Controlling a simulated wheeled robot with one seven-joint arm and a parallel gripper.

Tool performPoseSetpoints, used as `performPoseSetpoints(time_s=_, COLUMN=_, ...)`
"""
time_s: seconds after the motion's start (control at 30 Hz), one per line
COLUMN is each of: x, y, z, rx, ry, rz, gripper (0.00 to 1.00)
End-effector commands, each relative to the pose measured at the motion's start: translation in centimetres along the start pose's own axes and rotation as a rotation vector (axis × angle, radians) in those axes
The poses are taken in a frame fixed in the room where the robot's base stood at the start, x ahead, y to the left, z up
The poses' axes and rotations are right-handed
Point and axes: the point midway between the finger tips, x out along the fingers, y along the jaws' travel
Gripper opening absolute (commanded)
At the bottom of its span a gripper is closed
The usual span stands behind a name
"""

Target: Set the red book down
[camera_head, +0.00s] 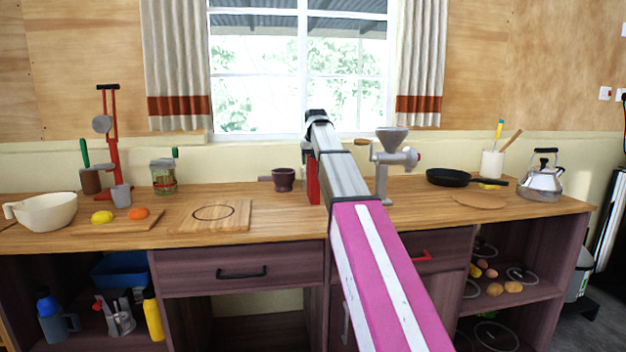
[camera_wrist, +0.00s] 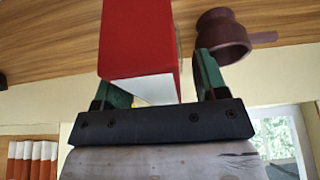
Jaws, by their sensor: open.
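The red book (camera_wrist: 140,40) is upright between the two green fingers of my gripper (camera_wrist: 160,78) in the wrist view, where the counter appears at the top. The fingers are open, with a gap between the book and the right finger; I cannot tell whether the left finger touches it. In the head view the red book (camera_head: 313,178) shows as a narrow strip left of my arm, its lower end at the wooden counter (camera_head: 270,218). It appears to stand there. My arm hides the rest of it and the gripper's fingers.
A dark mortar (camera_head: 284,180) is close left of the book; it also shows in the wrist view (camera_wrist: 222,36). A grey grinder (camera_head: 390,160) stands right of my arm. A round-grooved board (camera_head: 212,216) lies farther left. A black pan (camera_head: 455,178) and kettle (camera_head: 541,181) are right.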

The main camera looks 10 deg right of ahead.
Motion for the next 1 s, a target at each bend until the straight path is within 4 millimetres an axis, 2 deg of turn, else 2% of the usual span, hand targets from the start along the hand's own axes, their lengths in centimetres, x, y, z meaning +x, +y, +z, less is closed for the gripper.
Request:
performPoseSetpoints(time_s=0.13, x=0.0, y=0.0, z=0.0, rx=0.000, ry=0.000, rz=0.000, gripper=0.66)
performPoseSetpoints(time_s=0.17, x=0.0, y=0.0, z=0.0, rx=0.000, ry=0.000, rz=0.000, gripper=0.59)
performPoseSetpoints(time_s=0.33, x=0.0, y=0.0, z=0.0, rx=0.000, ry=0.000, rz=0.000, gripper=0.04)
performPoseSetpoints(time_s=0.37, x=0.0, y=0.0, z=0.0, rx=0.000, ry=0.000, rz=0.000, gripper=0.00)
performPoseSetpoints(time_s=0.77, x=-0.4, y=0.0, z=-0.2, rx=0.000, ry=0.001, rz=0.000, gripper=0.00)
performPoseSetpoints(time_s=0.87, x=-1.2, y=0.0, z=-0.6, rx=0.000, ry=0.001, rz=0.000, gripper=0.00)
performPoseSetpoints(time_s=1.0, x=-3.5, y=0.0, z=-1.7, rx=0.000, ry=0.003, rz=0.000, gripper=0.00)
